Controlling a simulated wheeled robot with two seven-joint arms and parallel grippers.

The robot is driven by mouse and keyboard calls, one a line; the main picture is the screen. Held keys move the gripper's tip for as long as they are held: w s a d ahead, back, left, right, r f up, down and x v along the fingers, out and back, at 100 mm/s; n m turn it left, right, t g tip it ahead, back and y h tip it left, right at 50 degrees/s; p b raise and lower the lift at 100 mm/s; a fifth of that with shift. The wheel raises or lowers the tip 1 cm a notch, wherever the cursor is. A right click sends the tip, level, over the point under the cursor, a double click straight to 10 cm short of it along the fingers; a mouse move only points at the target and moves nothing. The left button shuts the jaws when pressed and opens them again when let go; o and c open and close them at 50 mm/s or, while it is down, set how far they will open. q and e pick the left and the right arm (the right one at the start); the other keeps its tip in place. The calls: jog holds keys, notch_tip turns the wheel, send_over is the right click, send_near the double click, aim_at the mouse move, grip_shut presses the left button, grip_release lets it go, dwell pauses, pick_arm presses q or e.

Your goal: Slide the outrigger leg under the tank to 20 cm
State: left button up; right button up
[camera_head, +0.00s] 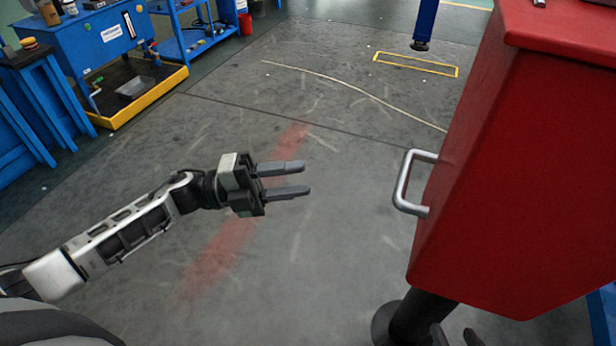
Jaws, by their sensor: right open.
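The red tank (505,170) fills the right side of the head view, with a silver handle (408,182) on its left face. A dark leg with a round foot (405,315) shows below the tank, at the lower edge of the view. My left gripper (306,179) is open and empty, its two fingers pointing right toward the handle with clear space between. My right gripper (456,337) shows only as two dark, separated fingertips at the bottom edge, beside the leg. The rest of it is out of view.
A blue post (425,22) stands at the back near a yellow floor outline (416,64). A blue workbench (85,45) and a yellow-edged tray (150,95) are at upper left. The grey floor between is clear, with a faded red stripe (225,250).

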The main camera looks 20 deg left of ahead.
pick_arm(q)
jog(key=b, duration=0.2)
send_near(405, 171)
jog(key=x, duration=0.6)
jog(key=f+p+x, duration=0.1)
jog(key=x, duration=0.2)
jog(key=shift+d+r, duration=0.1)
jog(key=shift+d, duration=0.05)
jog(key=shift+w+d, duration=0.2)
jog(key=shift+d, duration=0.25)
pick_arm(e)
jog(key=shift+a+f, duration=0.1)
jog(key=shift+f, duration=0.2)
pick_arm(q)
grip_shut()
jog(key=shift+a, duration=0.15)
